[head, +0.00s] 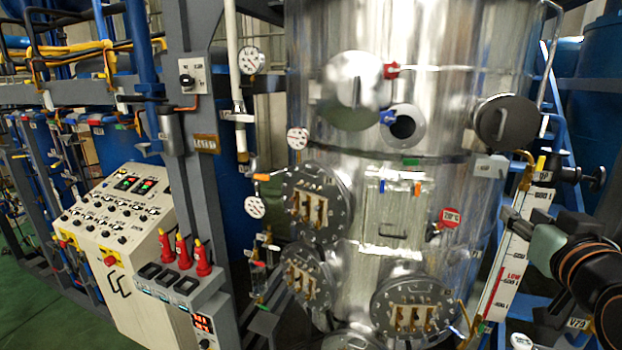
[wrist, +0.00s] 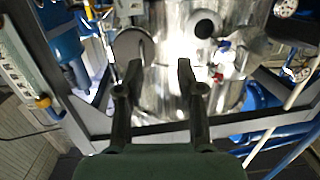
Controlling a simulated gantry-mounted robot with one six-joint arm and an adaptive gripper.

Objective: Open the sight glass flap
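A shiny metal vessel (head: 455,45) carries two round covers. A dark round disc (head: 505,122) with a short handle sits on a stub at its right side. A silver round cover (head: 355,92) is left of centre. I cannot tell for certain which is the sight glass flap. A dark round port (head: 403,127) lies between them and also shows in the wrist view (wrist: 205,25). My gripper (wrist: 152,78) is open and empty, its two fingers apart. In the head view it is at the lower right, below the dark disc. A round disc (wrist: 132,46) shows beyond the left finger.
A red handle (head: 391,71) and a blue handle (head: 387,117) are beside the dark port. A level scale (head: 504,268) and blue ladder (head: 562,100) are near my arm. A grey frame beam (wrist: 155,130) crosses behind the fingers. A control panel (head: 115,215) stands left.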

